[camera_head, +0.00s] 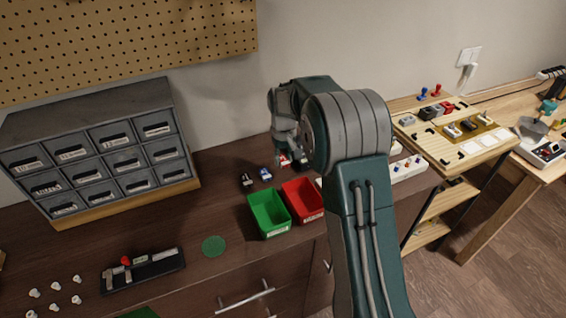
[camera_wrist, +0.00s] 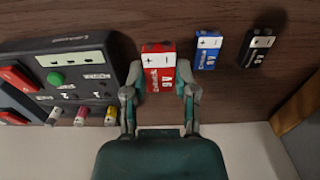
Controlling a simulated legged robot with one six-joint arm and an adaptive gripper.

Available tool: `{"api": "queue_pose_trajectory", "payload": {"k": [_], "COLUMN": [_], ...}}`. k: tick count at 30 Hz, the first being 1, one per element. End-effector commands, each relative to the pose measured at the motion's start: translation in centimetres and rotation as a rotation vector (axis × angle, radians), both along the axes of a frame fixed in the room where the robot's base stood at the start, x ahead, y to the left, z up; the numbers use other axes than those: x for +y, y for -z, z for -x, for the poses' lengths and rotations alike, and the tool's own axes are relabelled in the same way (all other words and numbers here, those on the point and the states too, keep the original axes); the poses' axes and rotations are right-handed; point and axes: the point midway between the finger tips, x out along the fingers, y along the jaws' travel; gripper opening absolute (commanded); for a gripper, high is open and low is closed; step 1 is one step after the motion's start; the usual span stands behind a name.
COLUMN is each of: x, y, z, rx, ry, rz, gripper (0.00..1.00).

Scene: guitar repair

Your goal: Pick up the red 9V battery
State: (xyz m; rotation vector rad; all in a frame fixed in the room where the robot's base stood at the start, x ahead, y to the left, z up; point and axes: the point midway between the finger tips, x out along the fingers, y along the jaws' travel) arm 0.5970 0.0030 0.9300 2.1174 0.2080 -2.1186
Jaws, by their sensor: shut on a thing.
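The red 9V battery (camera_wrist: 160,70) is between the two fingers of my gripper (camera_wrist: 159,92) in the wrist view, with a finger against each side. My gripper is shut on it. The battery's label and terminal end face the camera. In the head view my gripper (camera_head: 283,150) is over the back of the dark bench, and only a small red and white bit of the battery (camera_head: 284,159) shows beside it. I cannot tell whether the battery touches the bench.
A blue battery (camera_wrist: 208,50) and a black battery (camera_wrist: 255,50) stand right of the red one. Green (camera_head: 268,213) and red (camera_head: 303,201) bins stand in front. A drawer cabinet (camera_head: 100,150) is at left.

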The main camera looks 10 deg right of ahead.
Motion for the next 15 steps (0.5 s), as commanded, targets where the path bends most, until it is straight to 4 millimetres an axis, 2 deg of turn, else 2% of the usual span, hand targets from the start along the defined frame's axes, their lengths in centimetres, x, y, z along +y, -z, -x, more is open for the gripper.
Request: {"api": "queue_pose_trajectory", "payload": {"k": [11, 15], "x": [0.8, 1.2], "y": [-4.7, -5.4], "z": [3.7, 5.6], "rx": [-0.002, -0.001], "ry": [0.000, -0.001], "rz": [0.000, 0.000], "gripper": [0.00, 0.00]}}
